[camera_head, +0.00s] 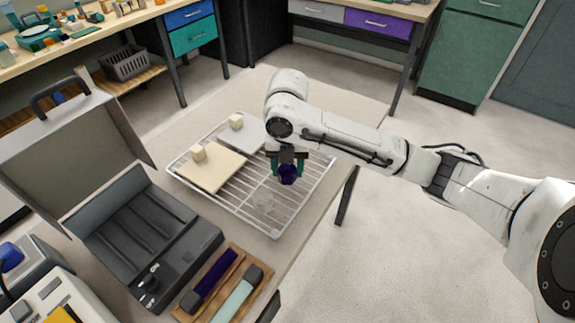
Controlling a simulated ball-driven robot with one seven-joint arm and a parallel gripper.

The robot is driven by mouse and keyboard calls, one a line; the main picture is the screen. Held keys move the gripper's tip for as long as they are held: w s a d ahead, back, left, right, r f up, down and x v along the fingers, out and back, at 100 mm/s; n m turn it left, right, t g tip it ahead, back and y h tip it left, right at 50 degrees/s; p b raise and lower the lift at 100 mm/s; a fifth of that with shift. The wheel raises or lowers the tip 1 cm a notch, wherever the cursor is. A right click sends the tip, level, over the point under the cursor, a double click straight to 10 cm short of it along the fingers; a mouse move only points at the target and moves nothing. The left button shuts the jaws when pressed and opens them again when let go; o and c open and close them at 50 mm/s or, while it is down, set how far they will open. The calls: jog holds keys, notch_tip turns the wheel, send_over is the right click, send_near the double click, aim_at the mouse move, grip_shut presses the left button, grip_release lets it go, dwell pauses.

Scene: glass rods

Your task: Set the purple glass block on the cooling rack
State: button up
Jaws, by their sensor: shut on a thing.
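The purple glass block (289,175) is a small dark faceted piece held between the fingers of my gripper (288,168). My gripper is shut on it and points down over the right part of the wire cooling rack (258,217). The rack lies flat on the beige table. I cannot tell whether the block touches the wires or hangs just above them. My gripper hides part of the block's top and the rack behind it.
On the rack's left lie a cream board (210,172) and a white board (243,138), each with a small pale knob. An open black case (140,235) stands left of the rack. A wooden tray (228,286) with a purple and a pale green rod lies in front.

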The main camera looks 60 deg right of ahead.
aim_at(288, 166)
jog(key=shift+f, duration=0.15)
jog(key=o, duration=1.1)
notch_tip(288, 166, up, 12)
jog(key=shift+r, duration=0.15)
jog(key=shift+s, duration=0.1)
dwell(0.3)
